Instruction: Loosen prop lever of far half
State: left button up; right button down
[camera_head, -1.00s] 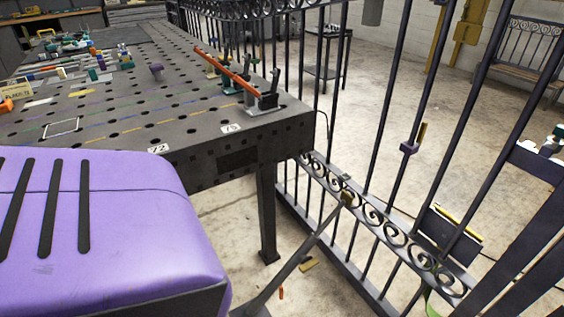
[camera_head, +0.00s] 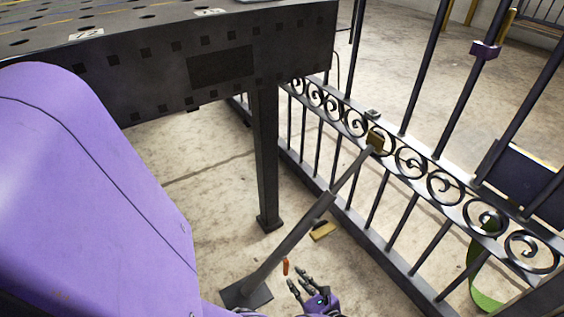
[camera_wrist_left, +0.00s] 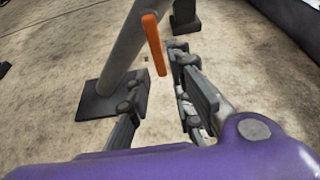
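The prop is a grey diagonal strut (camera_head: 290,240) running from a dark floor plate (camera_head: 246,294) up to a brass bracket (camera_head: 375,141) on the gate's scrollwork rail. Its orange lever (camera_head: 286,267) shows low beside the strut. In the left wrist view the lever (camera_wrist_left: 153,45) stands nearly upright just beyond the fingertips, in line with the gap between them. My left gripper (camera_head: 298,279) is open and empty, right of the floor plate; its spread fingers also show in the left wrist view (camera_wrist_left: 160,72). Contact with the lever cannot be told. My right gripper is out of view.
The dark table (camera_head: 220,65) and its leg (camera_head: 266,160) stand behind and left of the strut. The barred gate (camera_head: 420,165) crosses the right side. A small yellowish block (camera_head: 322,231) lies on the floor near the strut. A green strap (camera_head: 482,285) hangs at lower right.

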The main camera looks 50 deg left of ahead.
aim_at(287, 272)
pick_arm(q)
jog(key=shift+a+f, duration=0.3)
jog(key=shift+a, duration=0.05)
jog(key=b+x, duration=0.3)
jog(key=x, duration=0.3)
jog(key=shift+a+f, duration=0.2)
jog(key=shift+a, duration=0.05)
jog(key=shift+c, duration=0.3)
grip_shut()
